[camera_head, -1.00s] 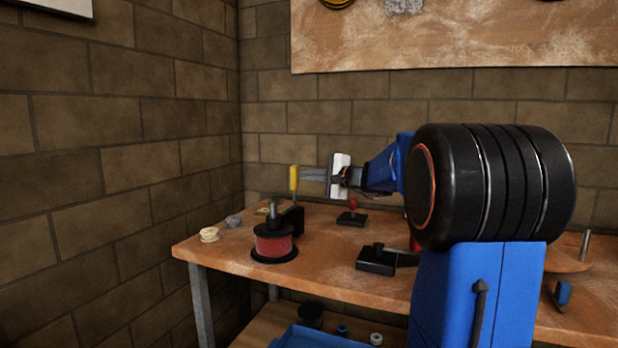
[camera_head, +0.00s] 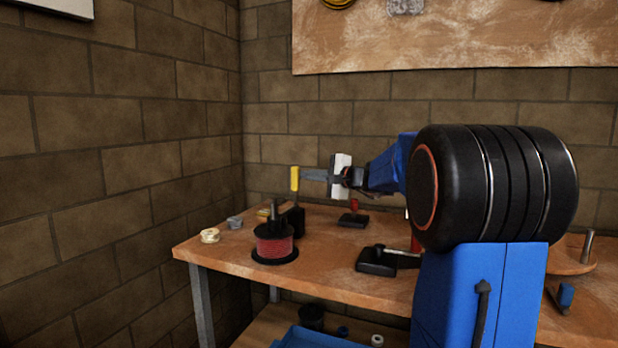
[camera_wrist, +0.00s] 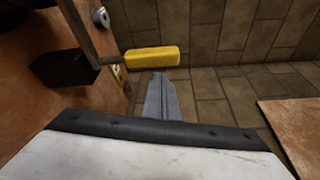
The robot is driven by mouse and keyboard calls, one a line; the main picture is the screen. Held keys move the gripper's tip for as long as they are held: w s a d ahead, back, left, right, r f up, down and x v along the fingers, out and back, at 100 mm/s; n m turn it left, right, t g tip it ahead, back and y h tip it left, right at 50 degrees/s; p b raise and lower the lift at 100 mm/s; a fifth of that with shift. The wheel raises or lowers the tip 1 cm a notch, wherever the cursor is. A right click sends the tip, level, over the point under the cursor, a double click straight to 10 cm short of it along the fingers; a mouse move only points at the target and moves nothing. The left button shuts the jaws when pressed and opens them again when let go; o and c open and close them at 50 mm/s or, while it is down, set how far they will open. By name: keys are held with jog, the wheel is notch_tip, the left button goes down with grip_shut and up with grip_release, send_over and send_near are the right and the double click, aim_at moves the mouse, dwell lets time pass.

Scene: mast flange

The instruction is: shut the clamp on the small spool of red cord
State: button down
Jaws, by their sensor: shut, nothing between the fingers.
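The small spool of red cord (camera_head: 275,247) stands on a dark round base at the left end of the bench. Its clamp has a black block (camera_head: 294,221) just behind the spool and a yellow handle (camera_head: 295,179) standing upright above it. In the wrist view the yellow handle (camera_wrist: 152,58) sits on a thin metal bar that runs to the dark block (camera_wrist: 63,69). My gripper (camera_head: 308,174) is shut and empty, its fingertips right beside the handle. The shut fingers (camera_wrist: 159,85) point at the handle in the wrist view; I cannot tell whether they touch it.
Another black clamp (camera_head: 353,220) with a red handle stands behind on the bench (camera_head: 320,262). A third black clamp (camera_head: 376,261) lies nearer my arm. A cream roll (camera_head: 210,236) and a small grey piece (camera_head: 235,222) are at the left edge. Brick walls close the corner.

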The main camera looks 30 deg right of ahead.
jog(key=s+d, duration=0.5)
jog(key=s, duration=0.2)
jog(key=shift+s+d, duration=0.35)
jog(key=s+a+f+n+g, duration=0.2)
jog(key=s+a+f, duration=0.2)
jog(key=a, duration=0.3)
jog(key=s+a+f+n+g, duration=0.3)
jog(key=s+a+f, duration=0.1)
jog(key=a, duration=0.4)
jog(key=s+a+f+n+g, duration=0.2)
jog(key=s+a+f, duration=0.3)
jog(key=s+a, duration=0.1)
jog(key=shift+a+n+g+y, duration=0.3)
jog(key=shift+a, duration=0.6)
jog(key=s+f+n+g+h, duration=0.1)
jog(key=s+f+n+h, duration=0.2)
jog(key=s+f, duration=0.5)
jog(key=s+a+f+n+g+h, duration=0.1)
jog(key=s+f+n, duration=0.5)
jog(key=s, duration=0.9)
notch_tip(320, 180, down, 2)
jog(key=shift+s+f+g+h, duration=0.15)
jog(key=shift+s+g+h, duration=0.1)
jog(key=shift+g+h, duration=0.75)
jog(key=shift+a, duration=0.1)
